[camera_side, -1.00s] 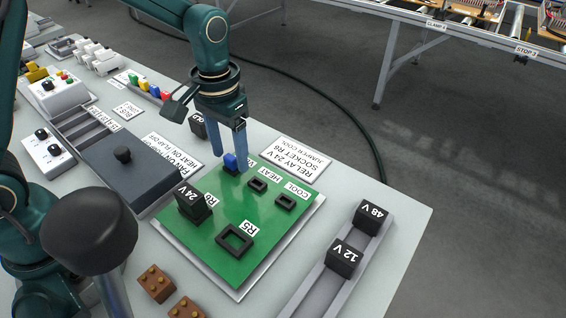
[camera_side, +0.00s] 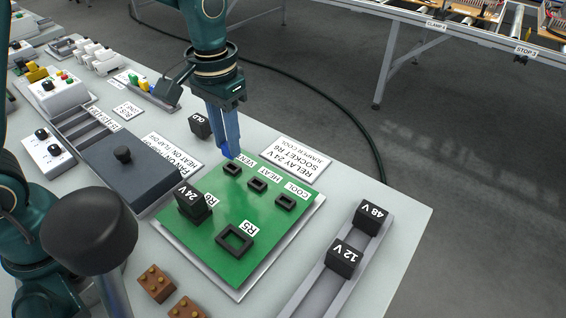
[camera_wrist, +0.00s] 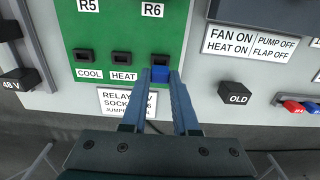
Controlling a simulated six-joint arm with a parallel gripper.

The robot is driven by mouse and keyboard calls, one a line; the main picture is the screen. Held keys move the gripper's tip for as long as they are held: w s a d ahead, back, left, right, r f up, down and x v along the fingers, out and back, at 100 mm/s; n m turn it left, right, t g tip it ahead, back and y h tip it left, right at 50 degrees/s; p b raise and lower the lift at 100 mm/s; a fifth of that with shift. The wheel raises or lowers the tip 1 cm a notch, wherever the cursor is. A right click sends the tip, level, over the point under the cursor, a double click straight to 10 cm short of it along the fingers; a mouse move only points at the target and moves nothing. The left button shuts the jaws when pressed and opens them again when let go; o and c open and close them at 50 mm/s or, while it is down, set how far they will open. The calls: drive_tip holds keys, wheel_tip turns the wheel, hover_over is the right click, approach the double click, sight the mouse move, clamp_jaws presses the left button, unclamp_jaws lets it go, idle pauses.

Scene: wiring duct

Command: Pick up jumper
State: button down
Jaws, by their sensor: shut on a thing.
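My gripper (camera_side: 230,153) is shut on the small blue jumper (camera_wrist: 160,74), which sits between the fingertips in the wrist view. In the side view the fingers mostly hide the jumper. The fingertips are just above and beside the VENT socket (camera_side: 232,169) on the green board (camera_side: 215,253). That socket shows as an open black frame. The HEAT socket (camera_side: 257,185) and the COOL socket (camera_side: 286,202) beside it are also empty.
A 24 V relay (camera_side: 194,207) stands on the board near the empty R5 socket (camera_side: 234,239). 12 V (camera_side: 343,258) and 48 V (camera_side: 368,217) blocks sit in a grey rail. An OLD block (camera_side: 200,126) stands behind the board. A dark box (camera_side: 140,170) lies left.

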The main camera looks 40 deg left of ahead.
drive_tip(key=s+a+r, duration=0.3)
drive_tip(key=a+r, duration=0.5)
drive_tip(key=a, duration=0.3)
drive_tip(key=shift+s, duration=0.35)
drive_tip(key=shift+r, duration=0.2)
drive_tip(key=shift+r, duration=1.75)
